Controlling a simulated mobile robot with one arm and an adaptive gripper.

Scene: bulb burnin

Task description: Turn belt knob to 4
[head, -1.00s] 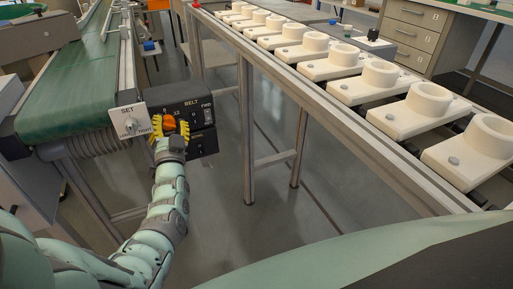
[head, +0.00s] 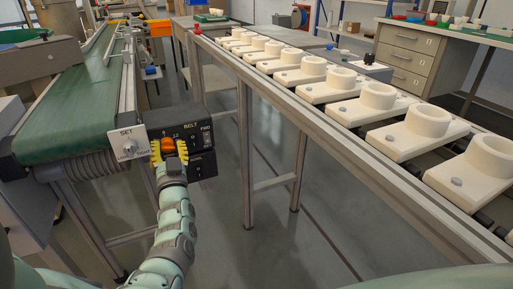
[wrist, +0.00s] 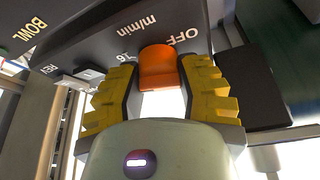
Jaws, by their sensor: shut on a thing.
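The belt knob is orange (head: 168,146) and sits on the front of the black box marked BELT (head: 188,128). In the wrist view the knob (wrist: 158,68) is between the yellow fingers of my gripper (wrist: 160,85), which is shut on it. My gripper (head: 169,152) also shows in the head view, at the box face. In the wrist view the panel reads OFF, 16 and m/min beside the knob; the other marks and the knob's pointer are hidden or unclear.
The green conveyor belt (head: 75,118) runs back on the left. A rail carries several white ring fixtures (head: 425,122) on the right. Open floor lies between.

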